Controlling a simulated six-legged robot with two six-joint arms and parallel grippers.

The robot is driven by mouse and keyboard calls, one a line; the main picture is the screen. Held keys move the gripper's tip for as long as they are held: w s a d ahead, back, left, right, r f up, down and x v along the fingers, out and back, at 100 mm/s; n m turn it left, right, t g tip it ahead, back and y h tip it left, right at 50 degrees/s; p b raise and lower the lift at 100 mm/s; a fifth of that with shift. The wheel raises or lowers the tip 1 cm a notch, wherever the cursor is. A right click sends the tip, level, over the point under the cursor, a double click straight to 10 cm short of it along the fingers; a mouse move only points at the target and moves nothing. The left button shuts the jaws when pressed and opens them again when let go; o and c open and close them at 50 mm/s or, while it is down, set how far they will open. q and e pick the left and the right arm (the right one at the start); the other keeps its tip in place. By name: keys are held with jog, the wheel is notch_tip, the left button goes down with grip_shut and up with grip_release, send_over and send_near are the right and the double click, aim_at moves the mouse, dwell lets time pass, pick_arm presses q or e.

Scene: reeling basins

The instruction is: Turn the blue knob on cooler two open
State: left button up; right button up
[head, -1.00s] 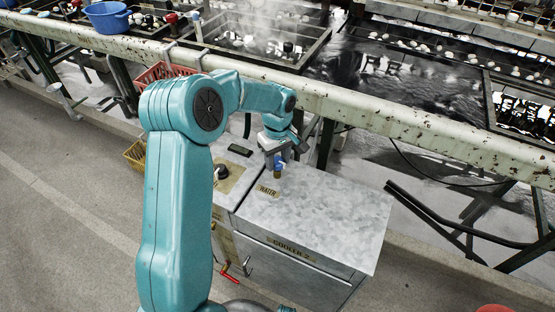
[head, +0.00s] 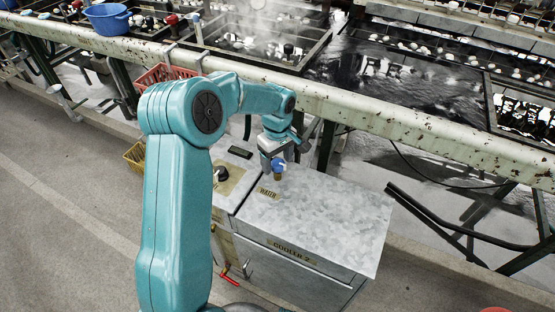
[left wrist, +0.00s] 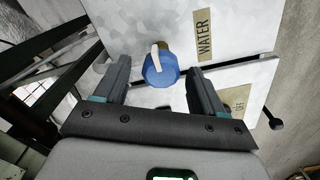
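Cooler two (head: 325,220) is a grey metal cabinet with a "COOLER 2" label on its front edge. The blue knob (head: 279,165) stands on a brass-coloured stem at the back left of its top, by the "WATER" label (head: 268,192). In the left wrist view the blue knob (left wrist: 161,71) shows a pale strip on its upper side. My left gripper (left wrist: 156,72) is open, with one finger on each side of the knob and a gap visible on both sides. In the head view my left gripper (head: 285,153) partly covers the knob. My right gripper is not in view.
A neighbouring cabinet with a black knob (head: 221,174) adjoins the cooler on the left. A rusty rail (head: 390,115) runs behind, with steaming basins beyond. A red crate (head: 163,75) and a yellow basket (head: 135,154) are at the left. The rest of the cooler top is clear.

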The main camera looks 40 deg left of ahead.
aim_at(277, 163)
pick_arm(q)
jog(key=shift+d, duration=0.1)
notch_tip(277, 163, up, 16)
jog(key=p, duration=0.3)
jog(key=shift+r, duration=0.2)
dwell(0.5)
